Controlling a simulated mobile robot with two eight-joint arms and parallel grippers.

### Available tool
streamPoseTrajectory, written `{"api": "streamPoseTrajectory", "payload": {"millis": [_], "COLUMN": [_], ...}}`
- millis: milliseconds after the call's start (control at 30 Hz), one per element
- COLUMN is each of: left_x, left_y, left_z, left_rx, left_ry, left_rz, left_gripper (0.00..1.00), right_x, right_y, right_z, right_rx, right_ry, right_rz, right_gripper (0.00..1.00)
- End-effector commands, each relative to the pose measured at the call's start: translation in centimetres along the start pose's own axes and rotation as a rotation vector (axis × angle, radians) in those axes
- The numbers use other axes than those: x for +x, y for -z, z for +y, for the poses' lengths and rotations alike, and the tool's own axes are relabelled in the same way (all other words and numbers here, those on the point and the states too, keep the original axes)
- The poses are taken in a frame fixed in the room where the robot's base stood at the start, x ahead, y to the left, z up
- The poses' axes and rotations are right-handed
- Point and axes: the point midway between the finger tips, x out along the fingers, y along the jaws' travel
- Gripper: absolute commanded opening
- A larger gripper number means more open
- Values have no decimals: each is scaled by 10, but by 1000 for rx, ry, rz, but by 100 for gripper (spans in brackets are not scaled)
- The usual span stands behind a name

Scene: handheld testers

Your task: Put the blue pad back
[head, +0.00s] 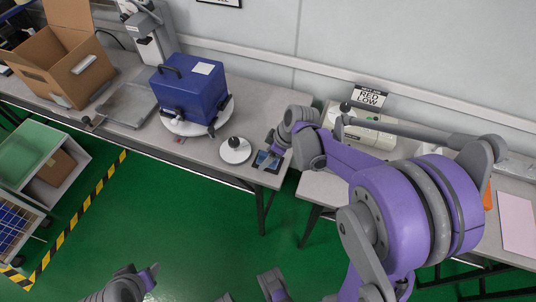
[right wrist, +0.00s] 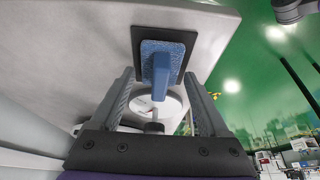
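The blue pad (right wrist: 162,62) has a raised blue grip and lies on a dark square plate (right wrist: 178,35) on the grey table. In the head view the pad (head: 267,160) sits near the table's front right corner, partly hidden by my right gripper (head: 275,150). In the right wrist view my right gripper (right wrist: 163,100) is open, with one finger to each side of the pad's grip. Gaps show between the fingers and the grip. Part of my left gripper (head: 149,277) shows at the bottom edge; its fingers cannot be made out.
A white disc with a black knob (head: 235,151) stands left of the pad. A blue case (head: 190,95) sits on a white round base further left. A cardboard box (head: 65,70) stands at the far left. A gap separates this table from the right table (head: 330,190).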

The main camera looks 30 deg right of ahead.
Motion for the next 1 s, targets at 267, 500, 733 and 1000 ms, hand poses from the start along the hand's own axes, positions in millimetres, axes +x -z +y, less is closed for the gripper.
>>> {"api": "streamPoseTrajectory", "payload": {"millis": [267, 500, 733, 1000], "left_x": [0, -5, -13, -19], "left_y": [0, 3, 8, 12], "left_z": [0, 0, 0, 0], "left_rx": [0, 0, 0, 0], "left_ry": [0, 0, 0, 0], "left_rz": [0, 2, 5, 7], "left_gripper": [50, 50, 50, 50], "right_x": [0, -19, -69, -113], "right_y": [0, 1, 1, 1], "right_z": [0, 0, 0, 0], "right_rx": [0, 2, 2, 2], "right_ry": [0, -1, -2, -1], "right_rz": [0, 0, 0, 0], "right_gripper": [89, 89, 89, 89]}}
